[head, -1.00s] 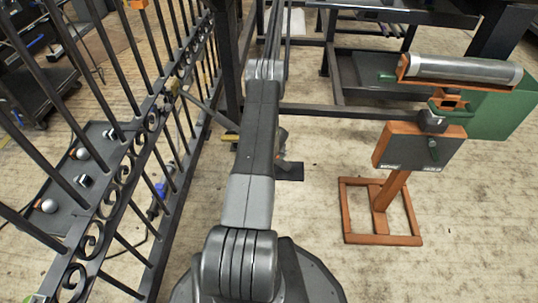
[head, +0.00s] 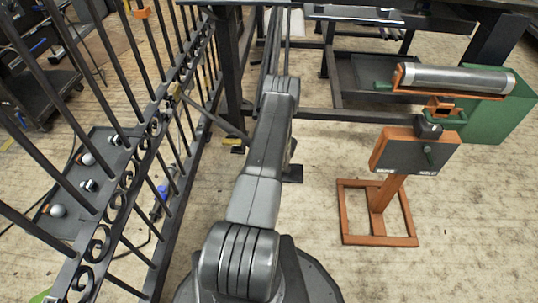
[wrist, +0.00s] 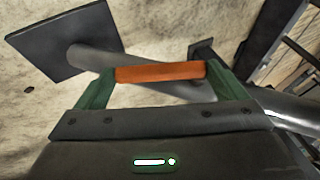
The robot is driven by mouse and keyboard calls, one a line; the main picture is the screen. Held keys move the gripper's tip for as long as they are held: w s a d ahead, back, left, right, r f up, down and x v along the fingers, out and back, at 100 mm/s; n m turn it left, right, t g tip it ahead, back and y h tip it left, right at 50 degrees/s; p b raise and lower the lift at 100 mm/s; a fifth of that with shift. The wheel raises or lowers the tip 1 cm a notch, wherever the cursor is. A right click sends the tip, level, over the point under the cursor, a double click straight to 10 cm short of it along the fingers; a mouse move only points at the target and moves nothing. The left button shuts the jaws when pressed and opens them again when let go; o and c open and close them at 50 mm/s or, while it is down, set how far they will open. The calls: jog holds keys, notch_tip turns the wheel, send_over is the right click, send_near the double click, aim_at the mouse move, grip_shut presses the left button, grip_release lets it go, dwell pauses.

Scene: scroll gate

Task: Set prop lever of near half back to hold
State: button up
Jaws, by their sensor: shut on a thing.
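In the wrist view, my gripper (wrist: 160,88) has green fingers on both sides of an orange bar (wrist: 160,72), shut on its ends. The bar looks like the prop lever's grip; how it joins the rest of the lever cannot be seen. A grey tube (wrist: 110,62) passes behind the bar, with a dark square plate (wrist: 65,42) at its upper left. My arm hides my gripper and the lever there.
An orange stand (head: 392,190) with a dark panel (head: 415,152) is at the right. A metal roller (head: 455,79) and green box (head: 495,118) are behind it. Dark table frames (head: 350,115) fill the back. Bare floor (head: 325,170) lies between my arm and the stand.

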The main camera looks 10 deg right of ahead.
dwell(0.4)
jog(key=o, duration=1.1)
jog(key=shift+f, duration=0.1)
jog(key=shift+d, duration=0.1)
jog(key=p+v, duration=0.4)
jog(key=v, duration=0.9)
jog(key=shift+s+d+r, duration=0.25)
jog(key=shift+d, duration=0.05)
jog(key=shift+c, duration=0.5)
